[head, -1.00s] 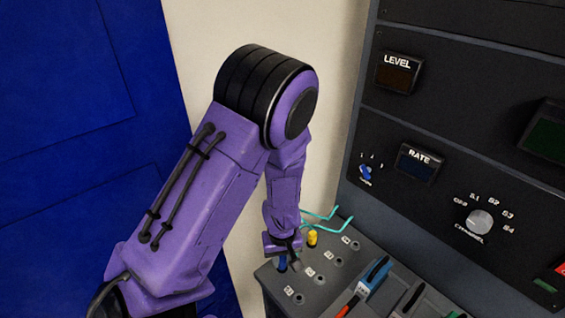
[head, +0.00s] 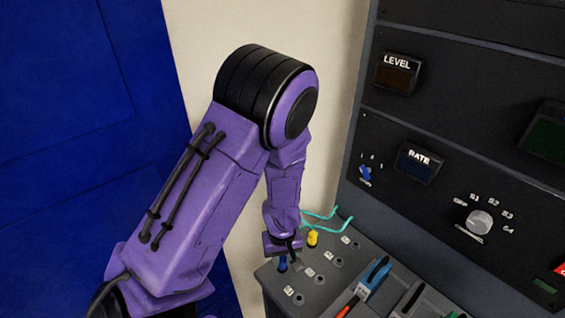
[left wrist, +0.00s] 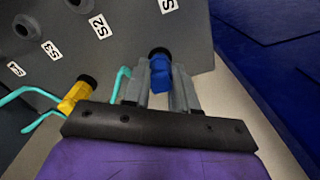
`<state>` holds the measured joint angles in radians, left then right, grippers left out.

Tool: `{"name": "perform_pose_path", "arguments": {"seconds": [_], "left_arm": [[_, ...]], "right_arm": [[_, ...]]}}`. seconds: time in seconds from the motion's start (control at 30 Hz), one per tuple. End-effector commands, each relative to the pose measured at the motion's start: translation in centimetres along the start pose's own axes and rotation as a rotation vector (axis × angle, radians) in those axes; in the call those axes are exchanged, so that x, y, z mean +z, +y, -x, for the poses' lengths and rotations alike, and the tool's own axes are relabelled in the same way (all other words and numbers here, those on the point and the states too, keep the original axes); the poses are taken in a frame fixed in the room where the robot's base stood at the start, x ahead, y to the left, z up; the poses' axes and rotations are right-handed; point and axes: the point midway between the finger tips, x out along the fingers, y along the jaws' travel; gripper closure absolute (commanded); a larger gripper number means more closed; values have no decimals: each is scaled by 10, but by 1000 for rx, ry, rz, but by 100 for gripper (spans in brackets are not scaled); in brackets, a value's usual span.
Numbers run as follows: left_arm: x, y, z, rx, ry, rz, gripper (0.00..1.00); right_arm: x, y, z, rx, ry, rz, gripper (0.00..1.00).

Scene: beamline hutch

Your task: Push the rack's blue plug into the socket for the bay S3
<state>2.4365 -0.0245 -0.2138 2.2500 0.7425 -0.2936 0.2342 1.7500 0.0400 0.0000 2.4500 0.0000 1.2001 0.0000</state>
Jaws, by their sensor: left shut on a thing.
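The blue plug (head: 282,264) is upright at the near left of the rack's sloped grey panel, in a dark collar. It also shows in the left wrist view (left wrist: 161,74). My left gripper (left wrist: 160,84) is shut on the blue plug, one finger on each side. In the head view my left gripper (head: 289,262) comes down from above. The S3 label (left wrist: 52,50) and an empty round socket (left wrist: 25,25) beside it show in the left wrist view. In the head view that socket (head: 338,262) is third from the near end. My right gripper is not in view.
A yellow plug (head: 313,238) with a teal cable (head: 325,216) stands behind the blue one. Several empty sockets line the panel. A blue-handled part (head: 374,278) stands to the right. The upright instrument front (head: 440,120) rises behind.

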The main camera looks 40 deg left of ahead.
Motion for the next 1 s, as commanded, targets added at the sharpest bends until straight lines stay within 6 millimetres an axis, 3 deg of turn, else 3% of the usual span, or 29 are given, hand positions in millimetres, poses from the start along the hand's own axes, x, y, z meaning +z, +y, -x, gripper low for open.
{"name": "perform_pose_path", "arguments": {"seconds": [1.0], "left_arm": [[0, 0, 19, 0, 0, 0, 100]], "right_arm": [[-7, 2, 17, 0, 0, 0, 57]]}}
